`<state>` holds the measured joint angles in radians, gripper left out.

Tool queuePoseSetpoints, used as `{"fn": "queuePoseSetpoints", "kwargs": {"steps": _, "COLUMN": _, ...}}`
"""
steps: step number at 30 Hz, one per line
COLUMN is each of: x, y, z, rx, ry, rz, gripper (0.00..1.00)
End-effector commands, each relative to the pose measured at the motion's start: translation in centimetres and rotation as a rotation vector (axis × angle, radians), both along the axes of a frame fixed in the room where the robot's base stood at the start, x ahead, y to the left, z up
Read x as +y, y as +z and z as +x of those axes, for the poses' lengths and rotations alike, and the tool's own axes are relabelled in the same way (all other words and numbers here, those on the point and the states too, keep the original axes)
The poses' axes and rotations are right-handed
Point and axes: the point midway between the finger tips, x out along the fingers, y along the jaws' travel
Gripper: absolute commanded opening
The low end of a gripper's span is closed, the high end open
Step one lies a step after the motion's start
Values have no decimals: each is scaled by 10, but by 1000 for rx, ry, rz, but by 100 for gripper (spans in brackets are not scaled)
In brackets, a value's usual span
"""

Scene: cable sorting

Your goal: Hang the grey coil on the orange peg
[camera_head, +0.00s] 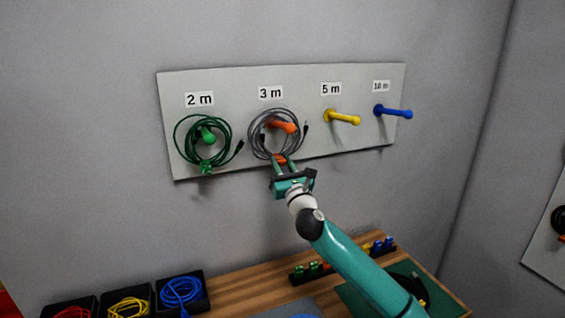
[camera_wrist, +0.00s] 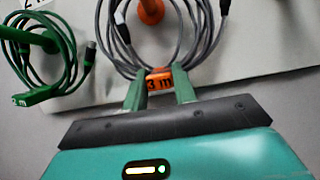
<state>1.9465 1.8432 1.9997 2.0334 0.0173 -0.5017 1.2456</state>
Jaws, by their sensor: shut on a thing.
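The grey coil (camera_head: 251,141) is upright in front of the board under the "3 m" label, and it shows in the wrist view (camera_wrist: 111,42). The orange peg (camera_head: 284,126) shows inside the coil's loop, in its upper part; its knob also shows in the wrist view (camera_wrist: 151,11). I cannot tell whether the coil touches the peg. My gripper (camera_head: 279,163) is below the loop, with its fingers shut on the orange "3 m" tag (camera_wrist: 160,80) at the coil's bottom.
The board (camera_head: 230,82) also carries a green peg (camera_head: 207,135) with a green coil (camera_head: 178,145), a free yellow peg (camera_head: 343,118) and a free blue peg (camera_head: 393,111). Boxes with a yellow cable (camera_head: 128,306) and a blue cable (camera_head: 181,290) stand on the wooden table (camera_head: 240,290) below.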

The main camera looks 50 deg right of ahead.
Motion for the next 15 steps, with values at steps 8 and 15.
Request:
{"fn": "queuePoseSetpoints", "kwargs": {"steps": 8, "x": 0, "y": 0, "z": 0, "rx": -1, "ry": 0, "rz": -1, "gripper": 2}}
{"fn": "queuePoseSetpoints", "kwargs": {"steps": 15, "x": 0, "y": 0, "z": 0, "rx": -1, "ry": 0, "rz": -1, "gripper": 45}}
